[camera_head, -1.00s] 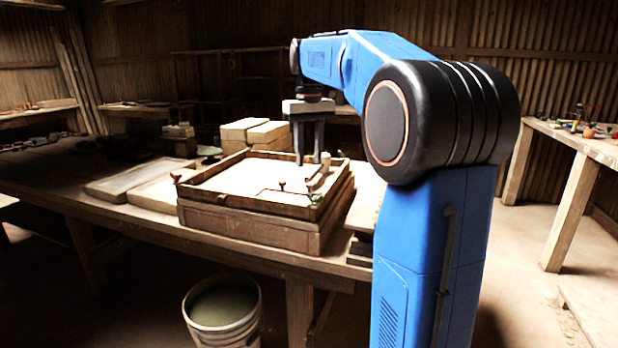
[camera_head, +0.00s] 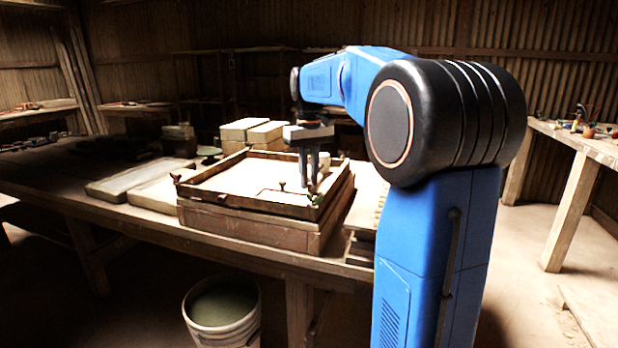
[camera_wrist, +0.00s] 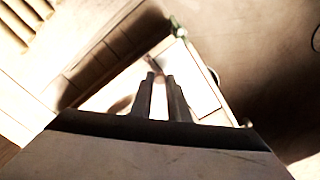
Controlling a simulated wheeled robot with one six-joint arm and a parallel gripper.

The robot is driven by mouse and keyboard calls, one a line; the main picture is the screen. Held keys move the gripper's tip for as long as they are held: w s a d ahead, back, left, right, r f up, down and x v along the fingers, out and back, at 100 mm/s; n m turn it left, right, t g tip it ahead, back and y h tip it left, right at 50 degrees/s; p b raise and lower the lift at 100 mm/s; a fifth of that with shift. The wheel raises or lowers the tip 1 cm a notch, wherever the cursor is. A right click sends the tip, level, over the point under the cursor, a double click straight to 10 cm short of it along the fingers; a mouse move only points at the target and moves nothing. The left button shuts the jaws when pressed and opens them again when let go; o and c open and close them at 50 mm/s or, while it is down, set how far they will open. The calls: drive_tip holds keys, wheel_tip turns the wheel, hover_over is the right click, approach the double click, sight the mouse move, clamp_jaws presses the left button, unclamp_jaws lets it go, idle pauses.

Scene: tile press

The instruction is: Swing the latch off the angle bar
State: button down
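The wooden tile-press frame (camera_head: 240,212) stands on the table, with a pale surface inside its raised rim. A thin dark bar, probably the angle bar (camera_head: 268,190), lies inside its near right part. A small greenish fitting, possibly the latch (camera_head: 315,198), sits at the near right corner; a greenish fitting also shows at a frame corner in the wrist view (camera_wrist: 178,30). My gripper (camera_head: 309,186) points down over the right side of the frame, close to that corner. Its fingers (camera_wrist: 160,76) are apart with a narrow, empty gap. Contact with the latch cannot be told.
Small reddish knobs (camera_head: 282,185) stand on the frame and bar. Pale slabs (camera_head: 135,178) lie left of it; stacked blocks (camera_head: 250,131) stand behind. A bucket (camera_head: 222,312) is on the floor in front. A second bench (camera_head: 590,143) stands at the right.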

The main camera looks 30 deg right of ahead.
sight(325, 191)
drive_tip(key=shift+w+d+m, duration=0.1)
drive_tip(key=shift+m, duration=0.2)
drive_tip(key=m, duration=0.1)
drive_tip(key=d+m, duration=0.1)
drive_tip(key=m, duration=0.2)
drive_tip(key=shift+w+d+m, duration=0.15)
drive_tip(key=shift+w+m, duration=0.1)
drive_tip(key=shift+m, duration=0.05)
drive_tip(key=m, duration=0.2)
drive_tip(key=d+m, duration=0.1)
drive_tip(key=m, duration=0.2)
drive_tip(key=shift+d+m, duration=0.3)
drive_tip(key=shift+d, duration=0.05)
drive_tip(key=m, duration=0.2)
drive_tip(key=d+m, duration=0.1)
drive_tip(key=shift+s+m, duration=0.25)
drive_tip(key=shift+m, duration=0.05)
drive_tip(key=shift+s+d+m, duration=0.2)
drive_tip(key=shift+m, duration=0.7)
drive_tip(key=shift+s+d+m, duration=0.15)
drive_tip(key=shift+d+m, duration=0.05)
drive_tip(key=shift+m, duration=0.7)
drive_tip(key=c, duration=1.7)
unclamp_jaws()
drive_tip(key=shift+r, duration=0.1)
